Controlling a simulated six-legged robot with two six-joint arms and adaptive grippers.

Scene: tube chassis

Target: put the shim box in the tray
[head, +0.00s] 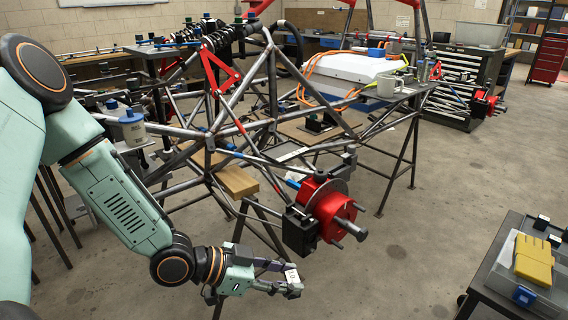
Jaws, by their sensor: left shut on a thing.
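My left gripper (282,277) is in the lower middle of the head view, at the end of my green arm. It is shut on a small white box with dark marks, the shim box (293,275), which shows at the fingertips. The gripper holds it in the air over the floor, in front of the chassis. A pale, shallow tray-like container (503,268) is on the dark cart at the lower right, well apart from the gripper. I cannot tell for sure that it is the tray. My right gripper is not in view.
The tube chassis (208,141) with a red hub (322,205) stands just behind the gripper. A yellow device (534,258) and small dark pieces are on the cart (486,293). Open concrete floor lies between the gripper and the cart.

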